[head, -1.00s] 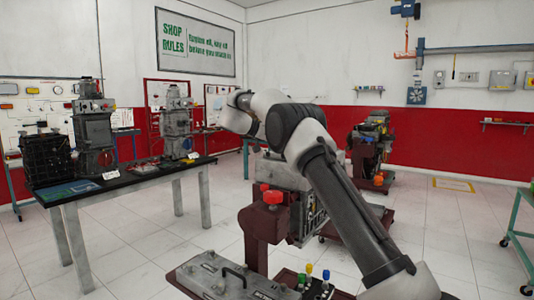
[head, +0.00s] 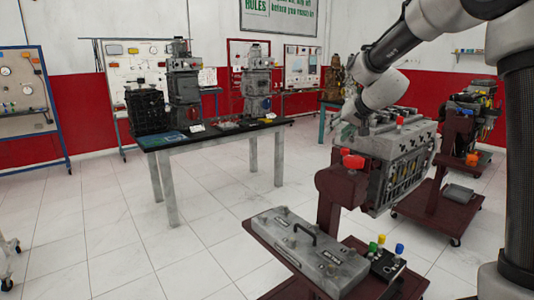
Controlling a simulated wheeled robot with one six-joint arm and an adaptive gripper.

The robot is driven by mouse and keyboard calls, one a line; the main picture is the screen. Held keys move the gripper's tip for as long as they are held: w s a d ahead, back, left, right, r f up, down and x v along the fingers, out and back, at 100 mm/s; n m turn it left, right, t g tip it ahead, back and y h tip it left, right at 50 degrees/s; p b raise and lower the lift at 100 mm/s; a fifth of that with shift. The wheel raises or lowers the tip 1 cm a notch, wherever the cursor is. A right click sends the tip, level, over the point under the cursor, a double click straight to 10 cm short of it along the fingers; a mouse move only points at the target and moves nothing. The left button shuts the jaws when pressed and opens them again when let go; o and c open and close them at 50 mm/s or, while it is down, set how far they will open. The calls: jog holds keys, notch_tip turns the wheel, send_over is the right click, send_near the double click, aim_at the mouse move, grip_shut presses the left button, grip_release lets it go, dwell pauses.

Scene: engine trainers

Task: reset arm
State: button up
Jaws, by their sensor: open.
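My arm reaches in from the right edge and bends over at the top right. Its forearm slopes down to the left, to the wrist joints. My gripper (head: 351,112) is small at the wrist's end, above and behind the left part of a grey engine block (head: 402,165). Its fingers are hard to make out; I see nothing held in it. The engine block sits on a dark red stand (head: 328,192) with a red knob. I cannot tell whether the gripper touches the block.
A grey lidded case (head: 305,250) and a black holder with coloured caps (head: 387,262) rest on the stand's front tray. A black-topped table (head: 222,133) with engine parts stands at left. Another engine stand (head: 440,190) is at right.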

jog(key=s+d+g+h, duration=0.1)
jog(key=s+d, duration=0.3)
jog(key=s, duration=1)
jog(key=s+d+f+n+g+h, duration=0.1)
jog(key=s+d, duration=0.3)
jog(key=s, duration=1.1)
jog(key=s+d+f+g+h, duration=0.1)
jog(key=s+d, duration=0.3)
jog(key=s, duration=1)
jog(key=shift+s+d+n+g+h, duration=0.15)
jog(key=shift+d+n+g+h, duration=0.25)
jog(key=shift+g, duration=0.3)
jog(key=shift+f, duration=0.1)
